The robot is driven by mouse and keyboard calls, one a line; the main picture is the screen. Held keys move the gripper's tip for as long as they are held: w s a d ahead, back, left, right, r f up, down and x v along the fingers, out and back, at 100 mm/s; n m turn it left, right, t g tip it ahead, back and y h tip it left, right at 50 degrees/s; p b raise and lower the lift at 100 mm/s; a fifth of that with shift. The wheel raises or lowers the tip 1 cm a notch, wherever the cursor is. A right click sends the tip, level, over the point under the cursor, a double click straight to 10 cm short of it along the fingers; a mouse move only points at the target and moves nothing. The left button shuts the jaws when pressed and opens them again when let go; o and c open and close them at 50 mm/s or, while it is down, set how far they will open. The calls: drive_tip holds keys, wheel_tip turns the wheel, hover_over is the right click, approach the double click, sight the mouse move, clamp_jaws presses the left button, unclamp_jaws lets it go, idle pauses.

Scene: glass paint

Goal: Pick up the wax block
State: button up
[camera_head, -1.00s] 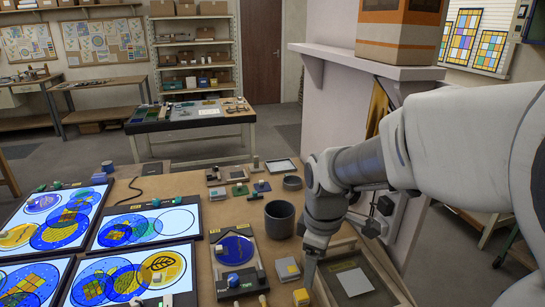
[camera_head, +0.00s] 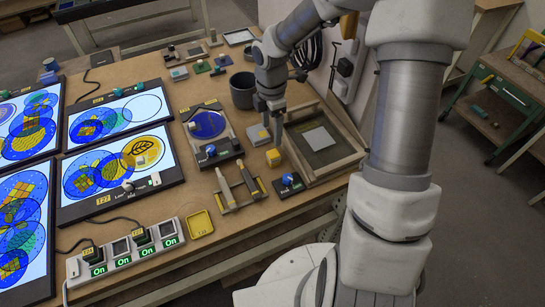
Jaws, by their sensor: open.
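My gripper (camera_head: 272,120) is open and points down over the right part of the workbench (camera_head: 175,82). A pale grey block with a yellow edge (camera_head: 257,135) sits on the bench just left of the fingertips. A small yellow block (camera_head: 273,157) sits just in front of it, nearer the bench's front edge. Neither is labelled clearly, so I cannot tell which is the wax block. I cannot tell whether the fingers touch the grey block. Nothing shows between the fingers.
A wooden-framed tray (camera_head: 345,167) stands close right of my gripper. A dark cup (camera_head: 242,92) stands behind. A blue-disc board (camera_head: 208,125) lies to the left. Tools (camera_head: 238,186) and a yellow dish (camera_head: 200,224) lie in front. Lit panels (camera_head: 135,163) fill the left.

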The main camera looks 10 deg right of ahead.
sight(273, 153)
wheel_tip(273, 153, down, 7)
drive_tip(key=shift+f, duration=0.15)
drive_tip(key=shift+d+f, duration=0.15)
drive_tip(key=shift+f, duration=1.2)
drive_tip(key=shift+d+f, duration=0.15)
drive_tip(key=shift+f, duration=1.2)
clamp_jaws()
